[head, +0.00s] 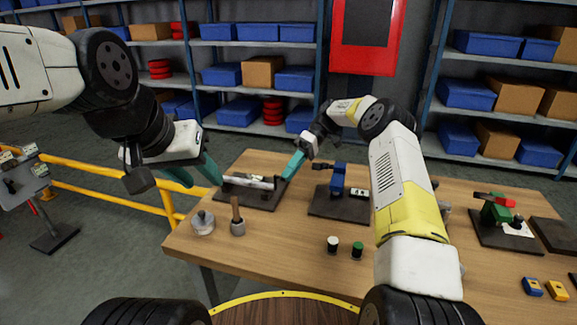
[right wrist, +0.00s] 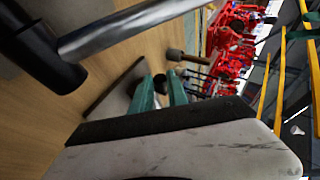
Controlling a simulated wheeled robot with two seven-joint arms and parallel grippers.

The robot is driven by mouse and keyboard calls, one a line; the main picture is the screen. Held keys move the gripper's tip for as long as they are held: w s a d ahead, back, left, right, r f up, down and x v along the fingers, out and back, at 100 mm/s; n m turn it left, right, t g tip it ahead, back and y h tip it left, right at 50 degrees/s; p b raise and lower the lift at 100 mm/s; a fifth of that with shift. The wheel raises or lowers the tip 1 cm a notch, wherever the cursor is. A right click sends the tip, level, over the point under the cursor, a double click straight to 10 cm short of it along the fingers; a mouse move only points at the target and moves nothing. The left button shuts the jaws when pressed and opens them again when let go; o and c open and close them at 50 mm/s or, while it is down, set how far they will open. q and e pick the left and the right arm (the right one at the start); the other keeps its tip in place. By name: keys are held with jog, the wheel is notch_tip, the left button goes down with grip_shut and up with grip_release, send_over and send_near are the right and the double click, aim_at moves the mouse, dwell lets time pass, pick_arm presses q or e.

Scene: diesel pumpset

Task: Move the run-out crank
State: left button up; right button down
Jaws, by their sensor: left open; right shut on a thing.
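The run-out fixture is a dark base plate (head: 240,199) at the table's left with a silver shaft (head: 248,181) lying across it. The shaft also shows large in the right wrist view (right wrist: 125,30). My right gripper (head: 288,174) reaches down at the shaft's right end. Its teal fingers (right wrist: 160,82) are shut on a small dark part, which I take to be the run-out crank's handle; the fingers hide most of it. My left gripper (head: 207,172) is open and empty, to the left of the fixture and above the table's left edge.
A grey round part (head: 203,224) and a wooden-handled tool in a small pot (head: 238,222) stand in front of the fixture. A blue device (head: 338,180) is close on its right. Small white (head: 332,244) and green (head: 357,250) cylinders stand nearer. A yellow rail (head: 105,189) runs left of the table.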

jog(key=c, duration=1.3)
grip_release()
jog(key=shift+s, duration=0.1)
jog(key=s+a+f+n+t+h, duration=0.1)
jog(key=s+a+n+t+h, duration=0.2)
jog(key=s+t, duration=0.5)
jog(key=d+r+t+h, duration=0.1)
jog(key=d+r+t, duration=0.1)
jog(key=r, duration=0.4)
jog(key=shift+w+d+r+m, duration=0.3)
jog(key=shift+w+d+r, duration=0.1)
jog(key=shift+d, duration=0.45)
